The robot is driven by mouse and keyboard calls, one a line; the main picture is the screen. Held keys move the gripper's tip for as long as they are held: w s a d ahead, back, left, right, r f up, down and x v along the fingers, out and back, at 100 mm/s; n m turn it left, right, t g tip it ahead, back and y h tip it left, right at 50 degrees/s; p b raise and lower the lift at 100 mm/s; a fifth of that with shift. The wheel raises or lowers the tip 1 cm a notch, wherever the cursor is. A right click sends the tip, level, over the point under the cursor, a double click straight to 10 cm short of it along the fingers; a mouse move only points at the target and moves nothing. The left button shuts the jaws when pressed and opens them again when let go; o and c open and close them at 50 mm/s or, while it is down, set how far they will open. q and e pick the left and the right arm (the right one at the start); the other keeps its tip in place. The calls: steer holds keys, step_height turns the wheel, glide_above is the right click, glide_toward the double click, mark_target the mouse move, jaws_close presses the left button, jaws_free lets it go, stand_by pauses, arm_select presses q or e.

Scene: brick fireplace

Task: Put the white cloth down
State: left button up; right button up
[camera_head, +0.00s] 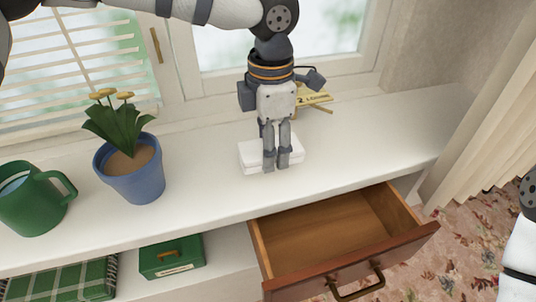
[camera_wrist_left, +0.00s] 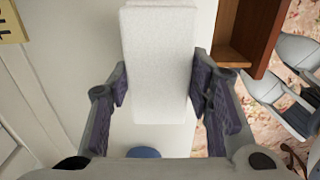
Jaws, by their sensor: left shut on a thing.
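The white cloth (camera_head: 254,151) is a flat folded block at the windowsill shelf, right of the plant pot. My left gripper (camera_head: 276,162) comes down from above and is shut on it, with fingers on either side. In the left wrist view the cloth (camera_wrist_left: 158,60) sits between the two finger pads of the gripper (camera_wrist_left: 160,92). The fingers hide part of the cloth in the head view. I cannot tell whether its underside touches the shelf. My right gripper does not show clearly; only part of that arm is at the right edge.
The white shelf (camera_head: 365,135) is clear to the right. A blue pot with a plant (camera_head: 135,178) and a green mug (camera_head: 32,200) stand left. A yellow sign (camera_head: 316,98) lies behind the gripper. A wooden drawer (camera_head: 330,230) is open below. A green box (camera_head: 172,257) sits on the lower shelf.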

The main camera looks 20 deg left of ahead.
arm_select(q)
steer(key=f, duration=0.1)
steer(key=w+f, duration=0.1)
steer(key=f, duration=0.1)
steer(key=a+f, duration=0.1)
steer(key=shift+w+f, duration=0.2)
steer(key=shift+f, duration=0.05)
steer(key=shift+c, duration=0.5)
steer(key=o, duration=1.1)
steer(key=shift+f, duration=0.1)
steer(key=r, duration=1.2)
steer(key=shift+s+d, duration=0.25)
steer(key=shift+s, duration=0.05)
steer(key=shift+f, duration=0.1)
